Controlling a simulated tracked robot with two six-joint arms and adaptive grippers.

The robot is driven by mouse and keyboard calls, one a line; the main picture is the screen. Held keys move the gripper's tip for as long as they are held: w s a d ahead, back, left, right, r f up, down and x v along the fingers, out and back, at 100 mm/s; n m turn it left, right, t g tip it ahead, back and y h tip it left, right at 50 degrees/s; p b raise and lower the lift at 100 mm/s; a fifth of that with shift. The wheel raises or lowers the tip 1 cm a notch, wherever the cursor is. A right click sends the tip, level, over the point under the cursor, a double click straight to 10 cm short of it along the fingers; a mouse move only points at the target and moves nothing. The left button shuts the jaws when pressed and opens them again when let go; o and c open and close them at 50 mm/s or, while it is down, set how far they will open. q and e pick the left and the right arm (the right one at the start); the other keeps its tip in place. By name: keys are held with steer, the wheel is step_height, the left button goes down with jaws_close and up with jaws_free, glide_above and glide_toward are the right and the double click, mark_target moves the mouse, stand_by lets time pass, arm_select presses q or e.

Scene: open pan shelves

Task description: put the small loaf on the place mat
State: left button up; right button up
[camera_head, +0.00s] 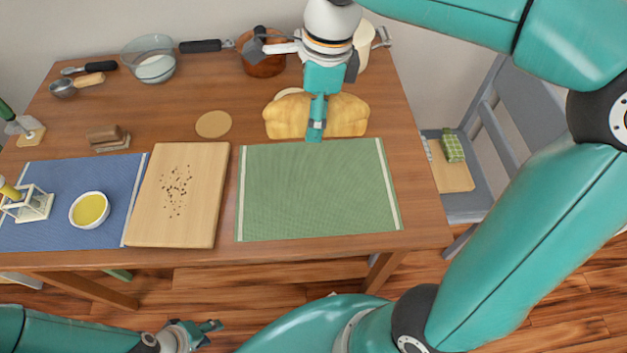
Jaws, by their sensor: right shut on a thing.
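The golden-brown loaf (348,116) is at the back of the wooden table, just behind the far edge of the green place mat (318,195). My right gripper (316,128) comes down from above and is shut on the middle of the loaf, hiding part of it. I cannot tell whether the loaf rests on the table or is slightly raised. The green mat is bare. A blue place mat (50,180) lies at the left. My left gripper (205,334) is low at the bottom, away from the table; its opening is unclear.
A cutting board (200,210) with dark crumbs lies between the mats. A bowl of yellow food (89,210) stands on the blue mat. A round tan disc (214,124), a glass bowl (150,60) and a copper pan (263,66) are further back. A grey chair (490,130) stands at right.

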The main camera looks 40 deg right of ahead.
mark_target(312, 184)
step_height(312, 184, down, 18)
steer(key=b, duration=0.3)
steer(key=shift+w+f, duration=0.1)
steer(key=shift+f, duration=0.05)
steer(key=shift+f+b, duration=0.15)
steer(key=shift+b, duration=0.2)
steer(key=o, duration=1.4)
steer(key=shift+r, duration=0.35)
steer(key=r+p, duration=0.1)
steer(key=r, duration=0.3)
steer(key=d+r, duration=0.1)
steer(key=r, duration=0.2)
steer(key=r+p, duration=0.1)
steer(key=r, duration=0.3)
steer(key=shift+s+d+r+p, duration=0.15)
steer(key=shift+s+r+p, duration=0.15)
steer(key=shift+s+p, duration=0.1)
